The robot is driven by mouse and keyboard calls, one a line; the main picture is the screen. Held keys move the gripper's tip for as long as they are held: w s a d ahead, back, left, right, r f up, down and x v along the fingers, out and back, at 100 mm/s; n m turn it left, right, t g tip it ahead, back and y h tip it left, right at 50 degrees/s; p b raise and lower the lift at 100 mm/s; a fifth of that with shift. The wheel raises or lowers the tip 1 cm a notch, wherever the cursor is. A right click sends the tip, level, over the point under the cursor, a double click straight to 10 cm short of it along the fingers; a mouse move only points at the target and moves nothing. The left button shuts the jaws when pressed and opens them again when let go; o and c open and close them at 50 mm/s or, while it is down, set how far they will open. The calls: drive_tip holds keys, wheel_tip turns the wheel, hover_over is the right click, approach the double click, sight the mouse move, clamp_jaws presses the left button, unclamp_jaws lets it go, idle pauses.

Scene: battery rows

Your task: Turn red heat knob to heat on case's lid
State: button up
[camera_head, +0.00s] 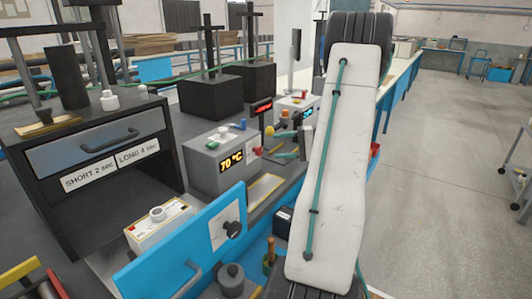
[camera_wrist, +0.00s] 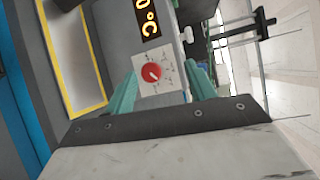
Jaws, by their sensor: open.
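The red heat knob (camera_wrist: 152,72) shows in the wrist view, on a white dial plate (camera_wrist: 166,84) with small marks too tiny to read. It has a pale pointer line; which mark it points to I cannot tell. The plate is on the grey case (camera_head: 205,165), whose display (camera_head: 231,161) reads 70 °C in the head view. My gripper (camera_wrist: 163,86) is open, with its teal fingers spread on either side of the knob in the picture. No contact with the knob is visible. In the head view my arm hides part of the area around the gripper.
A blue panel (camera_head: 190,245) with a black knob stands in front of the case. A black drawer cabinet (camera_head: 85,165) is at left. Black blocks (camera_head: 210,97) with posts stand behind the case. Another small device (camera_head: 297,103) is close by. Open floor lies at right.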

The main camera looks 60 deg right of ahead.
sight(261, 152)
wheel_tip(261, 152, down, 3)
drive_tip(key=s+a+m+t+h, duration=0.2)
drive_tip(key=a+m+t+h, duration=0.15)
drive_tip(key=m+h, duration=0.7)
drive_tip(key=w+m, duration=0.1)
drive_tip(key=w, duration=0.1)
drive_tip(key=w+d+m+y, duration=0.1)
drive_tip(key=w+m, duration=0.1)
drive_tip(key=w, duration=0.1)
drive_tip(key=w+m+y, duration=0.1)
drive_tip(key=w, duration=0.2)
drive_tip(key=shift+d+f+m, duration=0.3)
drive_tip(key=shift+f+m, duration=0.05)
drive_tip(key=shift+f, duration=0.05)
drive_tip(key=c, duration=1)
